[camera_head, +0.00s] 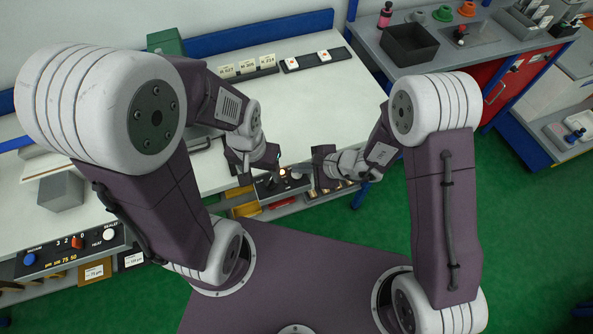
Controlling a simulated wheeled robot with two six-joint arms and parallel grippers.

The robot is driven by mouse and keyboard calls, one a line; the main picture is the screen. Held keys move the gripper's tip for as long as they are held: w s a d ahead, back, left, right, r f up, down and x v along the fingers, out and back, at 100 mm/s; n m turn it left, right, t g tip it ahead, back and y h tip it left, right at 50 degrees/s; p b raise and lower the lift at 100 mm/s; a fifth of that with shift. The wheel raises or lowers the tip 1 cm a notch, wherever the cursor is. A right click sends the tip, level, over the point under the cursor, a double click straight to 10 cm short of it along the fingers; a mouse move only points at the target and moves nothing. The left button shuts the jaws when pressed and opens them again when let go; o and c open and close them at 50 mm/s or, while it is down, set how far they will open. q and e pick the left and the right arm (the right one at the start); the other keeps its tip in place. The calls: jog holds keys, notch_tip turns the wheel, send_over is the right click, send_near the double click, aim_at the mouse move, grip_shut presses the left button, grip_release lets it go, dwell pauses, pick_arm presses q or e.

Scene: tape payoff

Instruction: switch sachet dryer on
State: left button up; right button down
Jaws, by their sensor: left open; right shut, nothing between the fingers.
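A dark control panel (268,187) on the front edge of the white table lies between my two grippers. It carries small knobs and a small bright spot that looks like a lit lamp (297,174). My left gripper (262,178) is open above the left part of this panel. My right gripper (314,168) is shut and empty at its right part; I cannot tell whether it touches anything. The grippers hide much of the panel. I cannot tell which control belongs to the sachet dryer.
Another panel (70,250) at the left has a blue knob, a red switch and a white knob. Labelled blocks (248,68) and a dark strip with two white pieces (318,60) stand at the table's back. A black bin (409,45) is on the grey bench at right.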

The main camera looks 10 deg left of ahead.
aim_at(300, 175)
jog(key=shift+r, duration=0.1)
notch_tip(300, 175, up, 6)
jog(key=p, duration=0.3)
jog(key=shift+p, duration=0.4)
jog(key=w+d+r+n+t, duration=0.2)
jog(key=w+d+r, duration=0.1)
jog(key=d+r, duration=0.4)
jog(key=s+d+n+g+h, duration=0.1)
jog(key=s+d+n+h, duration=0.2)
jog(key=d, duration=0.3)
jog(key=s+d+n+g+h, duration=0.1)
jog(key=s+d+n+h, duration=0.2)
jog(key=d, duration=0.4)
jog(key=s+d+f+n+g+h, duration=0.1)
jog(key=s+d+n+h, duration=0.1)
jog(key=s+d, duration=0.3)
jog(key=shift+d+n+h, duration=0.4)
jog(key=shift+d+n, duration=0.4)
jog(key=shift+d, duration=0.45)
